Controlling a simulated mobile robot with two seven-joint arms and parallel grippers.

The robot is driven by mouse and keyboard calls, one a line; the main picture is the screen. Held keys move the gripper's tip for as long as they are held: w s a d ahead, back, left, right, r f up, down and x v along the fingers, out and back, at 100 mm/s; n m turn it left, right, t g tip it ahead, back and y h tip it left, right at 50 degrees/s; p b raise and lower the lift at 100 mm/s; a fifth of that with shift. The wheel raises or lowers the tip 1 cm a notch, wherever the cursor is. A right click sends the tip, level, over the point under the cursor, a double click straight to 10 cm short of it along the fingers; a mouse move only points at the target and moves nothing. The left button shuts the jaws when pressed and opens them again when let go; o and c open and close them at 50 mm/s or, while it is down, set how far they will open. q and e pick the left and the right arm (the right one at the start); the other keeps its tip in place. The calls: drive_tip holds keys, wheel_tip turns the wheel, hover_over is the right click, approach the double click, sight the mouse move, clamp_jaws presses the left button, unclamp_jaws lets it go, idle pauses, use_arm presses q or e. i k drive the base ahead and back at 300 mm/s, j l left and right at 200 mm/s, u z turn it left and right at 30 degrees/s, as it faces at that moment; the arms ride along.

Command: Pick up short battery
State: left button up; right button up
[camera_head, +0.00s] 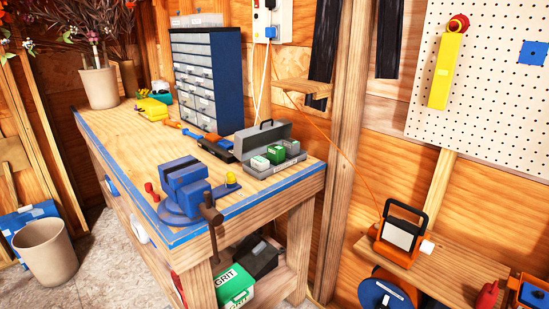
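I cannot make out for sure which thing is the short battery. An open grey case (283,165) stands on the workbench near its right end. In it are small blocks: a green one with a white face (276,153), a white and green one in front of it (260,163), and another at the right (291,147). These could be batteries or small boxes; their labels are too small to read. Neither of my grippers is in view.
A blue vise (184,187) stands at the front corner of the workbench (135,140). A drawer cabinet (205,80) and tools are farther back. A green grit box (234,287) is underneath. A work light (400,236) stands on the right shelf (450,265). A bin (45,252) is at left.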

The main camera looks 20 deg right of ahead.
sight(260, 164)
drive_tip(key=z, duration=1.6)
drive_tip(key=i+j+u, duration=0.1)
drive_tip(key=i+u, duration=0.15)
drive_tip(key=i, duration=0.25)
